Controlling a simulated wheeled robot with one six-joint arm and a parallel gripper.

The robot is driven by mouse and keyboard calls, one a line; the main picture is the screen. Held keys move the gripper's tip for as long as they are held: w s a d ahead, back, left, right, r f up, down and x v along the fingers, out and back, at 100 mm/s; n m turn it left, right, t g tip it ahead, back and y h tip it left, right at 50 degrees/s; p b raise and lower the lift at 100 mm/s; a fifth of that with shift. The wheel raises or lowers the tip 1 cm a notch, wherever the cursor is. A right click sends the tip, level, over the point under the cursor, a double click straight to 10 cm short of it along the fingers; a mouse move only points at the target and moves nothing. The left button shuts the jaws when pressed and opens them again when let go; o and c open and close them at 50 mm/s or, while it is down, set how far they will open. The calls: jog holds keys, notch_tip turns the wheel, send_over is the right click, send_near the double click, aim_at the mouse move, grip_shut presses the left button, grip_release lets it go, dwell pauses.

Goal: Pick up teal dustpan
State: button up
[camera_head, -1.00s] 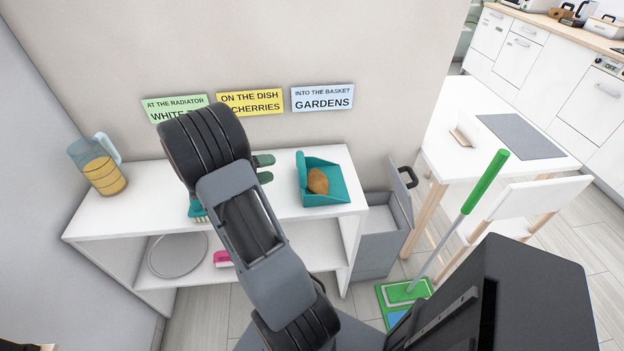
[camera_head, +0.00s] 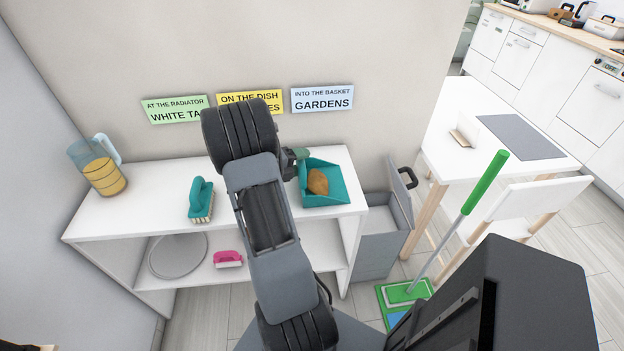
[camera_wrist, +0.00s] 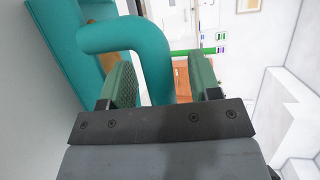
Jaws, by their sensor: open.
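The teal dustpan (camera_head: 339,188) sits on the white shelf top near its right end, with a brown lump (camera_head: 317,181) in it. In the wrist view its curved teal handle (camera_wrist: 118,36) fills the upper middle. My gripper (camera_wrist: 163,80) has its two green fingers apart, with the handle running down between them. Whether a finger touches the handle cannot be told. In the head view my gripper (camera_head: 295,157) is at the left side of the dustpan, mostly hidden by my arm, which also hides the handle.
A teal brush (camera_head: 202,199) and a pitcher (camera_head: 99,166) stand to the left on the shelf unit (camera_head: 150,192). A pink brush (camera_head: 228,259) and round dish (camera_head: 178,256) are below. A grey bin (camera_head: 378,242) with an open lid stands right. The wall is close behind.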

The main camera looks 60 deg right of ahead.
grip_shut()
dwell(0.6)
